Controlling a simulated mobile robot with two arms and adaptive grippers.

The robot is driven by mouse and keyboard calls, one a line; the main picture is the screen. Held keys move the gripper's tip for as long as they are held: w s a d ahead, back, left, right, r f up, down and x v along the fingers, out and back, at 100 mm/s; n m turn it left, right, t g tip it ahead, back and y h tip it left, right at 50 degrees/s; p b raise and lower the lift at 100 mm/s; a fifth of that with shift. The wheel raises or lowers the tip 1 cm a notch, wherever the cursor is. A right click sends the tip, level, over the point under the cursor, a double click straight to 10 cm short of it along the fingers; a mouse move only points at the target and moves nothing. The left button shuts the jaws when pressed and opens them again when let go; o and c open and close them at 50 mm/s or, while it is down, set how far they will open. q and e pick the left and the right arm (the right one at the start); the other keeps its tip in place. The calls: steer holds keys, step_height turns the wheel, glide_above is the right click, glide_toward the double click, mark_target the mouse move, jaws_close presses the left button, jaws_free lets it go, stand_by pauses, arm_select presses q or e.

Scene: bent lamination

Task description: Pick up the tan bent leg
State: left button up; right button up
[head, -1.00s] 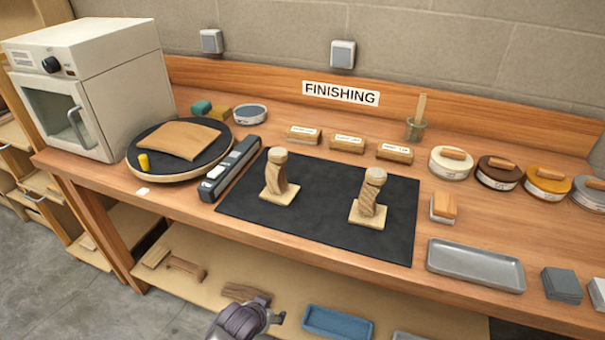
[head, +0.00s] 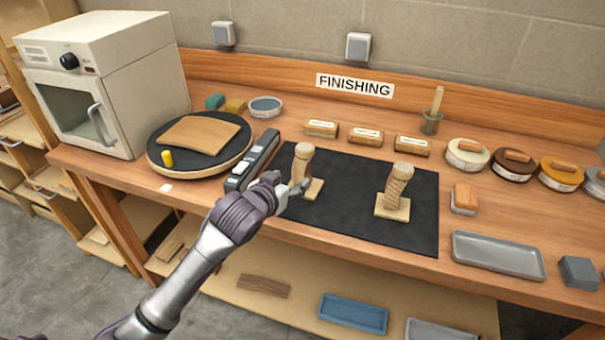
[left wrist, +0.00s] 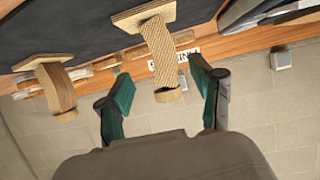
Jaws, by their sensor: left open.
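Two bent wooden legs, each on a square base, stand on the black mat (head: 350,223). The left one in the head view, a tan bent leg (head: 303,160), is partly hidden low down by my left gripper (head: 291,189). My left gripper is open at that leg. In the left wrist view, which is upside down, this pale, diagonally grained leg (left wrist: 160,50) shows between the two open fingers (left wrist: 161,84), with no clear contact. The other bent leg (head: 398,186) stands to the right, clear of the gripper. It looks browner in the left wrist view (left wrist: 59,88).
A grey-black long tool (head: 253,160) lies left of the mat, beside a round turntable (head: 162,172) with a curved wooden panel (head: 199,133). A grey tray (head: 497,256) and a sanding block (head: 464,199) lie to the right. Labelled blocks stand behind the mat.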

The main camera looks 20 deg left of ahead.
mark_target(299, 172)
arm_select(q)
steer(key=x, duration=0.6)
steer(key=shift+w+p, duration=0.3)
steer(key=shift+w, duration=0.15)
steer(key=shift+a+p+x, duration=0.2)
steer(key=shift+p+x, duration=0.2)
steer(key=shift+x, duration=1.95)
steer(key=shift+r, duration=0.15)
steer(key=shift+c, duration=0.2)
jaws_close()
